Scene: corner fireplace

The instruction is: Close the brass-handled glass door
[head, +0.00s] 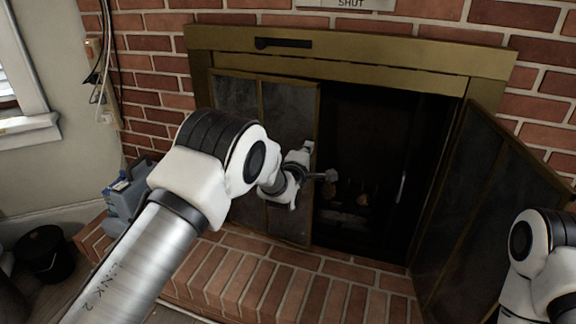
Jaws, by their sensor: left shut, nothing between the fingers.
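The fireplace has a brass-coloured frame (350,66) with framed dark glass doors. The left glass door (289,112) stands across the left part of the opening; I cannot tell if it is fully flush. The right glass door (478,185) is swung out towards me, leaving the dark opening beside it uncovered. No brass handle shows clearly on either door. My left gripper (330,176) is shut and empty, in front of the opening by the free edge of the left door; I cannot tell if it touches. My right gripper is out of view; only part of my right arm shows at lower right.
Logs (345,215) lie inside the dark firebox. A brick hearth (270,285) runs below the doors. A blue-grey container (124,195) stands on its left end, and a black bucket (43,252) is on the floor further left. Cables hang on the left wall.

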